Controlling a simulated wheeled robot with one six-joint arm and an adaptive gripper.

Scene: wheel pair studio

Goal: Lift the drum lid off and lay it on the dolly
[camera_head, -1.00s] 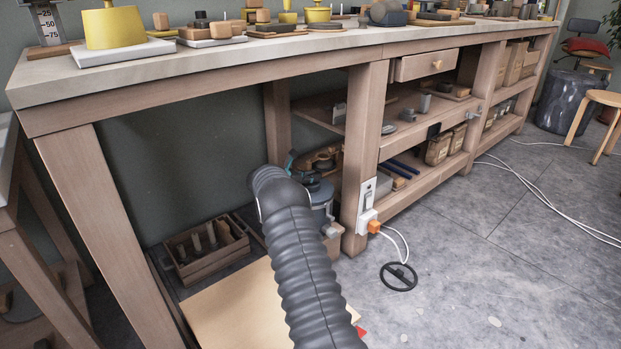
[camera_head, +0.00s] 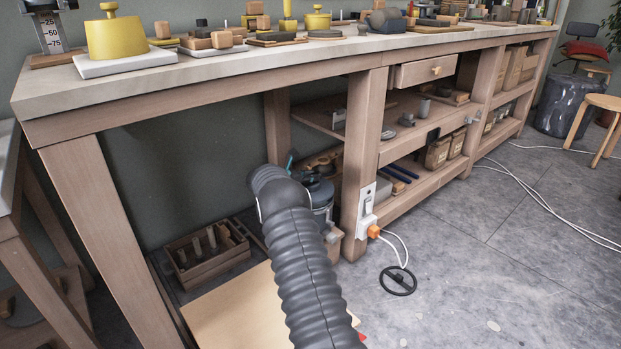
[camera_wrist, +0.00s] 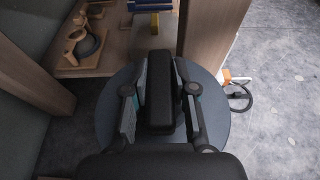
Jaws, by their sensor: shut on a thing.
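The drum (camera_head: 322,213) is a grey-blue can under the bench, beside the bench leg, partly hidden by my arm. The drum lid (camera_wrist: 110,112) is a round grey-blue disc below my gripper in the wrist view. My gripper (camera_wrist: 160,75) is over the disc, its fingers on either side of a dark block that looks like the lid's handle. It is shut on the lid. In the head view my arm hides most of the gripper. I cannot tell whether the lid touches the drum. A flat pale wooden board (camera_head: 235,312), possibly the dolly's top, lies low at left of my arm.
A wooden crate (camera_head: 205,255) with upright pieces stands behind the board. The bench top (camera_head: 130,82) overhangs this space. A bench leg (camera_head: 362,150) with a power socket (camera_head: 367,215) stands at right. A black ring-shaped thing (camera_head: 398,281) and white cables (camera_head: 545,190) lie on the floor.

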